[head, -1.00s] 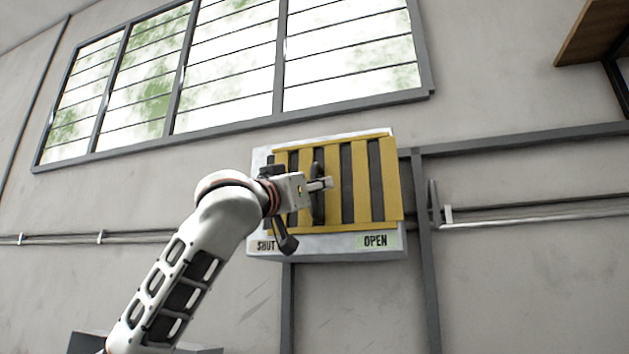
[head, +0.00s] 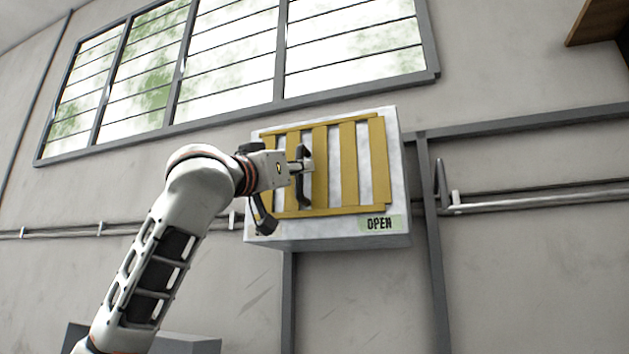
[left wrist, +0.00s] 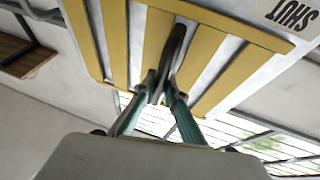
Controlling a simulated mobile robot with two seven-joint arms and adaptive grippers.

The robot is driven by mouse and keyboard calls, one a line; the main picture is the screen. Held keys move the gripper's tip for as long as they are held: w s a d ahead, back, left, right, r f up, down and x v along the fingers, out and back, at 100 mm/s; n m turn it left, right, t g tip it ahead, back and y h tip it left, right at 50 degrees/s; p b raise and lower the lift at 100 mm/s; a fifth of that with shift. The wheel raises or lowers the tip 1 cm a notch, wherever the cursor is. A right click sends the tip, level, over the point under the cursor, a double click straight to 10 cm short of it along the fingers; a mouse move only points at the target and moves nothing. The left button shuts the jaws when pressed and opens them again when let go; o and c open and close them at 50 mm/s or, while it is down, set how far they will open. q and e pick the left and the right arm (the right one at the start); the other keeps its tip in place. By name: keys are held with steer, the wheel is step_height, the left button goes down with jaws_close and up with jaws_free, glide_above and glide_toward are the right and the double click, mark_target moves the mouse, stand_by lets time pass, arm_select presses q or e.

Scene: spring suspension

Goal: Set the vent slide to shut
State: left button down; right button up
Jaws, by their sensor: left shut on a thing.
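The vent slide (head: 349,162) is a yellow slatted panel on a pale wall box (head: 398,160). Its slat gaps show pale, with no dark openings. A dark upright handle (head: 303,192) stands on the slide; it also shows in the left wrist view (left wrist: 178,45). My left gripper (head: 304,166) is shut on this handle, with its fingers (left wrist: 160,88) on both sides of it. An OPEN label (head: 379,223) is at the box's lower right. The SHUT label (left wrist: 293,12) shows upside down in the left wrist view; in the head view my gripper hides it. My right gripper is not in view.
A louvred window (head: 230,60) is above the box. A grey post (head: 433,240) and pipes (head: 530,203) run along the wall at the right. A brown shelf (head: 600,22) is at the top right. The wall below the box is mostly bare.

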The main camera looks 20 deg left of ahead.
arm_select(q)
steer(key=shift+w+a, duration=0.1)
steer(key=shift+a, duration=0.15)
steer(key=shift+r, duration=0.1)
steer(key=c, duration=2.3)
jaws_free()
steer(key=shift+o, duration=1.3)
steer(key=shift+a, duration=0.15)
steer(key=shift+d, duration=0.2)
steer(key=v, duration=1.2)
steer(key=shift+a, duration=0.15)
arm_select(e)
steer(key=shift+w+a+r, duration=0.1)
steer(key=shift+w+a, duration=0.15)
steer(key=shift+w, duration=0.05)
